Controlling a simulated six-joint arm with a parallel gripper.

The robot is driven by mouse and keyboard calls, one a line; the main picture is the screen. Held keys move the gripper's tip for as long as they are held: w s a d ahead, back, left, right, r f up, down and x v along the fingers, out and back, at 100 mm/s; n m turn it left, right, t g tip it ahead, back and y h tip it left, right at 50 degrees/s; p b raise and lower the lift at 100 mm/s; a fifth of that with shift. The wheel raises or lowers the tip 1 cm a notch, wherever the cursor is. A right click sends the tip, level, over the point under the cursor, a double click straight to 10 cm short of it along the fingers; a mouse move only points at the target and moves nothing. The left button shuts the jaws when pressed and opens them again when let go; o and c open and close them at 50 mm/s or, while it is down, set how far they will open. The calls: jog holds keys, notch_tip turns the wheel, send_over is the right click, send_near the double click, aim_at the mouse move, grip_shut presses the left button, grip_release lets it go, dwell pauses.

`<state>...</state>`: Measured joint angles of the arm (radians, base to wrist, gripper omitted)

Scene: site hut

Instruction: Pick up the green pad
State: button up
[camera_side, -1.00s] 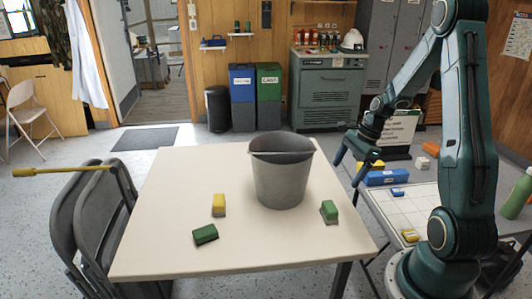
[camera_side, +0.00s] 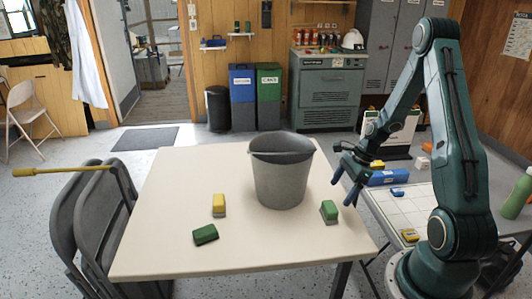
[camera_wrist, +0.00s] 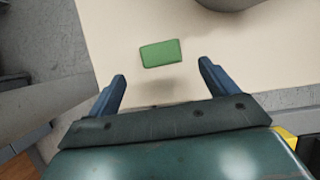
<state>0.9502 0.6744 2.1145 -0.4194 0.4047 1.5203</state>
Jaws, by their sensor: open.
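A green pad with a grey underside (camera_side: 329,211) rests near the right edge of the cream table. In the wrist view one green pad (camera_wrist: 161,53) lies on the tabletop just beyond the gap between my fingers. A second, darker green pad (camera_side: 205,235) lies at the table's front left. My gripper (camera_side: 341,194) has its two blue fingers apart with nothing between them. It hangs above the table's right edge, above and slightly right of the right-hand green pad. The wrist view shows both fingers of my gripper (camera_wrist: 162,70) spread.
A grey bucket (camera_side: 279,185) stands on the table left of my gripper and close to the right-hand pad. A yellow pad (camera_side: 219,204) sits left of the bucket. A side table at right holds a blue box (camera_side: 389,177) and small items. The table's front middle is clear.

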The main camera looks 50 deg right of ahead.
aim_at(331, 206)
jog(key=shift+x, duration=1.5)
jog(key=shift+a, duration=0.1)
jog(key=shift+x, duration=2.6)
jog(key=shift+c, duration=0.3)
jog(key=c, duration=1)
